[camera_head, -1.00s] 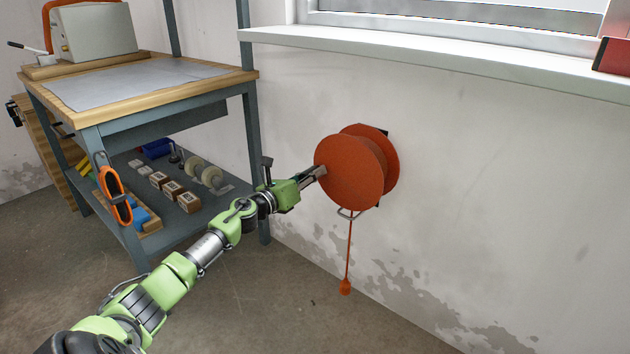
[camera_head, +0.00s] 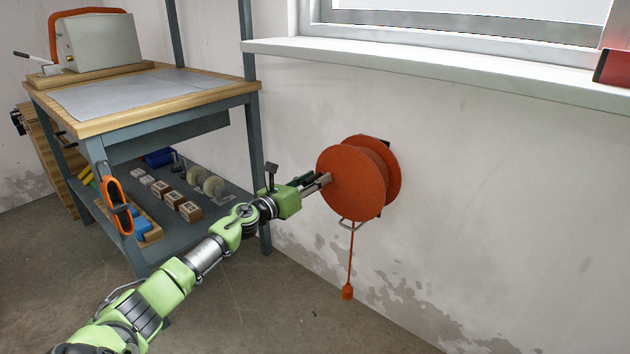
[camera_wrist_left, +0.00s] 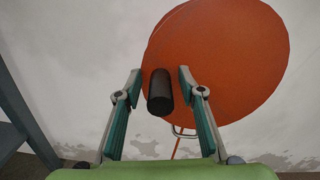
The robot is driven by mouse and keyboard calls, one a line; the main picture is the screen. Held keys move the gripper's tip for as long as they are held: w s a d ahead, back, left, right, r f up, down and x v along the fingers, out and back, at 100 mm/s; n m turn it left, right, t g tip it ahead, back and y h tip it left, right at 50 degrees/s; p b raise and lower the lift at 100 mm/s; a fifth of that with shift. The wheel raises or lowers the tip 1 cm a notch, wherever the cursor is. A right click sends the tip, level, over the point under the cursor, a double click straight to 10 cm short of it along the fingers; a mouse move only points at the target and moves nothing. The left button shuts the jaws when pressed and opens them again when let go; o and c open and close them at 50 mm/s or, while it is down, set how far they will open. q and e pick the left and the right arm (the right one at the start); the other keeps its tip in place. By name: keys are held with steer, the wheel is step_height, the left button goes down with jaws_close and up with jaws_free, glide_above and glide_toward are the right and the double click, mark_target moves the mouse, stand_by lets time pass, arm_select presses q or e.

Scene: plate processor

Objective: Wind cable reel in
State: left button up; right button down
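The orange cable reel (camera_head: 352,184) is mounted on the wall below the window. Its cable hangs down through a metal loop and ends in an orange plug (camera_head: 347,292) above the floor. My left gripper (camera_head: 321,181) is at the left edge of the reel's front disc. In the left wrist view, the reel disc (camera_wrist_left: 235,60) fills the upper right, and a black crank handle (camera_wrist_left: 160,92) points toward the camera. My left gripper (camera_wrist_left: 160,85) is open, with its fingers apart on either side of the handle. My right gripper is not in view.
A workbench (camera_head: 150,98) with a lower shelf of small boxes and rolls stands to the left of my arm. The window sill (camera_head: 440,72) runs above the reel. The wall to the right of the reel is clear.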

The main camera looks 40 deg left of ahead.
arm_select(q)
steer(key=shift+s+f, duration=0.1)
steer(key=s, duration=1.1)
steer(key=shift+s+a, duration=0.15)
steer(key=shift+s, duration=0.25)
